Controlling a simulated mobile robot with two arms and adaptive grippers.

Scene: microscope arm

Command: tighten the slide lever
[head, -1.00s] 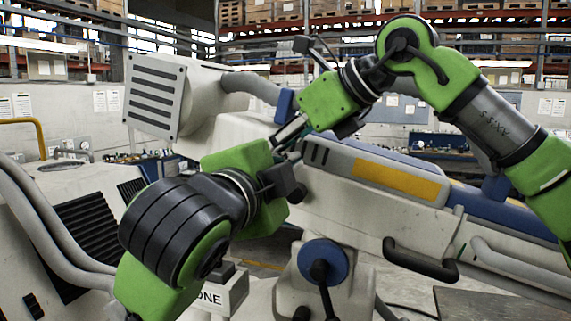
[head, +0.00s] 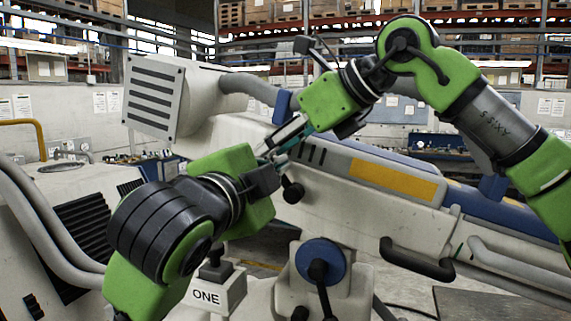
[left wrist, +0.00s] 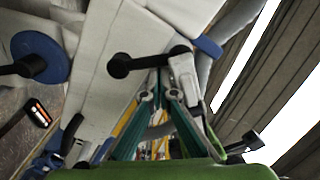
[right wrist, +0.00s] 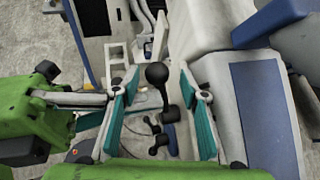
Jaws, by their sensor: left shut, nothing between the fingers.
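A black lever with a ball knob (head: 293,193), which appears to be the slide lever, sticks out from the side of the pale microscope arm (head: 350,215). The lever (left wrist: 122,65) also shows in the left wrist view, just beyond my left fingertips. My left gripper (left wrist: 160,85) is shut and empty; contact with the lever cannot be told. My right gripper (right wrist: 158,72) is open at the upper side of the arm. In the right wrist view, a black ball knob (right wrist: 157,74) appears between its fingers, but whether it is at their depth is unclear.
A blue disc (head: 321,262) with a black-knobbed lever is below the arm. A black handle (head: 415,262) is to its right. A white box marked ONE (head: 216,295) is below my left arm. My two grippers are close together.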

